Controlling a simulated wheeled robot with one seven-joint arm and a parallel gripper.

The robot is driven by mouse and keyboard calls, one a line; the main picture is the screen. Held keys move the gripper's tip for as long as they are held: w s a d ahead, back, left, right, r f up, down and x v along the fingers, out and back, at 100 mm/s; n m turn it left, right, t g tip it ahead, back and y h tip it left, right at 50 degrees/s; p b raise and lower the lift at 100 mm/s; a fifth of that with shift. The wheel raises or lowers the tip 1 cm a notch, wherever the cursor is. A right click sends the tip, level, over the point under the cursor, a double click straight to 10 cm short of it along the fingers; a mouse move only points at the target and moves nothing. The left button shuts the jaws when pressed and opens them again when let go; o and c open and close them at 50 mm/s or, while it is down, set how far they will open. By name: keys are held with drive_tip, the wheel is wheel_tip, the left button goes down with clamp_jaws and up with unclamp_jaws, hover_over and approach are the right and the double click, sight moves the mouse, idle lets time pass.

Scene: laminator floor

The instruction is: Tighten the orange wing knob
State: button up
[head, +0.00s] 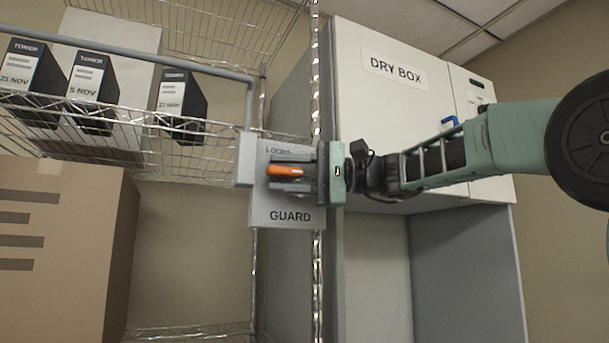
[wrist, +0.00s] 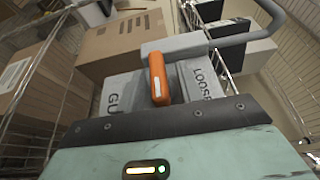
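The orange wing knob (head: 288,170) sits on the grey guard plate (head: 268,214), which is marked LOOSE at the top and GUARD at the bottom. In the head view the knob's wing lies about level. My gripper (head: 293,174) reaches in from the right, with its fingers around the knob. In the wrist view the orange wing (wrist: 157,78) stands upright in the middle, between the dark fingers close to its sides. I cannot tell whether the fingers press on it. The knob's base is hidden behind the wing and fingers.
A grey pipe (head: 160,60) runs from the guard along a wire shelf holding dark labelled boxes (head: 180,104). A large cardboard box (head: 60,250) stands lower left. A white dry box cabinet (head: 400,110) stands behind my arm. A shelf post (head: 316,270) is close to my gripper.

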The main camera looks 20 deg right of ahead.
drive_tip(key=b+v, duration=0.2)
drive_tip(key=v, duration=1.5)
drive_tip(key=shift+s+d, duration=0.1)
drive_tip(key=w+a+f+m+g+h+p, duration=0.1)
drive_tip(key=w+a+f+g+h, duration=0.2)
drive_tip(key=a+f, duration=1)
drive_tip(key=s+a+f+n+g+h+p, duration=0.1)
drive_tip(key=s+a+f+g+h, duration=0.2)
drive_tip(key=f, duration=0.5)
drive_tip(key=s+a+f+n+g+h, duration=0.1)
drive_tip(key=s+a+f, duration=0.2)
drive_tip(key=a+f, duration=0.4)
drive_tip(key=s+f+n+h+p, duration=0.2)
drive_tip(key=s+f+n+h, duration=0.7)
drive_tip(key=s+f, duration=0.8)
wheel_tip(320, 180, down, 3)
drive_tip(key=shift+s+d+r+n, duration=0.15)
drive_tip(key=shift+s+n, duration=0.25)
drive_tip(key=shift+n, duration=0.7)
